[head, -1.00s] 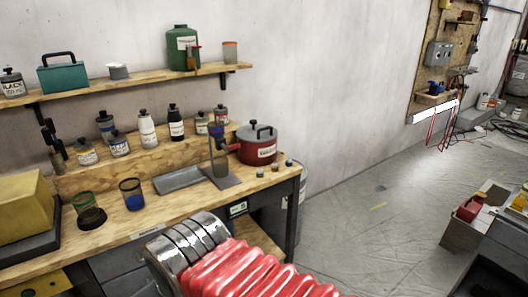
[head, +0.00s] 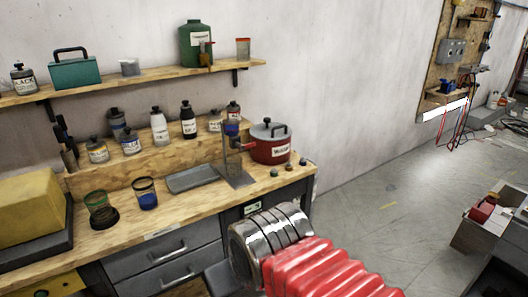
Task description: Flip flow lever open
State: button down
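I cannot pick out the flow lever for certain. My arm's red bellows and chrome section fill the lower middle, in front of the bench. My gripper's fingers do not show.
The wooden workbench (head: 180,210) holds a grey tray (head: 192,179), several bottles, two tinted cups and a yellow block (head: 30,205). A wall panel (head: 462,50) with boxes and cables hangs far right.

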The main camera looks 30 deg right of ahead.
aim_at(242, 147)
jog(key=u, duration=0.05)
jog(key=i, duration=1)
jog(key=z, duration=0.05)
